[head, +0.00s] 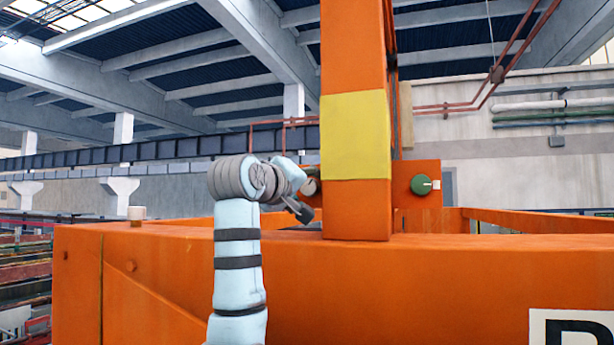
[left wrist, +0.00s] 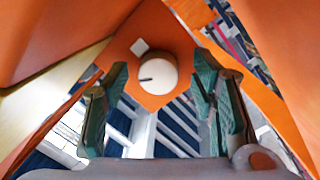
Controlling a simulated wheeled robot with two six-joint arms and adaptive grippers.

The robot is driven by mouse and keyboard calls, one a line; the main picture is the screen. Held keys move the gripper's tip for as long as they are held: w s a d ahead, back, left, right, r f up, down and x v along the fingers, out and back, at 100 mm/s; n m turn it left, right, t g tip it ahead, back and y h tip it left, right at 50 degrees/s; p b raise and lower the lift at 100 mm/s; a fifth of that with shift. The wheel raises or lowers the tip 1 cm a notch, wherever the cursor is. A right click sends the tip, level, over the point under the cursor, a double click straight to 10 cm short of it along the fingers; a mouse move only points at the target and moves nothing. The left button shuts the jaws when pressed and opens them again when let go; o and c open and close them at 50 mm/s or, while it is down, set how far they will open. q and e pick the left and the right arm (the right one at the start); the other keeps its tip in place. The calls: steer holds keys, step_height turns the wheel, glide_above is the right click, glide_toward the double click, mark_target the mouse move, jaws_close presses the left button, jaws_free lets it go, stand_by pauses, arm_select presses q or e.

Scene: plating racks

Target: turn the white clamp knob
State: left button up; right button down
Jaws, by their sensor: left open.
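The white clamp knob (left wrist: 157,74) is round, with a short dark mark pointing left, and sits on an orange plate in the left wrist view. In the head view the knob (head: 311,187) shows small, beside the orange post and partly covered by my arm. My left gripper (head: 303,211) is open and empty. In the left wrist view its two green-padded fingers (left wrist: 161,62) stand on either side of the knob, with gaps on both sides. How far the fingertips are from the knob in depth I cannot tell. My right gripper is not in view.
An orange post (head: 355,205) with a yellow band rises close to the right of my gripper. A green knob (head: 421,185) is on the plate right of the post. An orange beam (head: 430,285) crosses the front. A small white cap (head: 137,213) stands on it at left.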

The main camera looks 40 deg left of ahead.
arm_select(q)
steer(key=shift+w, duration=0.5)
steer(key=shift+s+r, duration=0.15)
steer(key=shift+s, duration=0.55)
steer(key=shift+c, duration=0.6)
steer(key=c, duration=1)
steer(key=shift+c, duration=0.2)
steer(key=shift+m, duration=0.5)
steer(key=m, duration=0.4)
steer(key=shift+m+g, duration=0.3)
steer(key=m, duration=0.5)
steer(key=shift+m+g+y, duration=0.3)
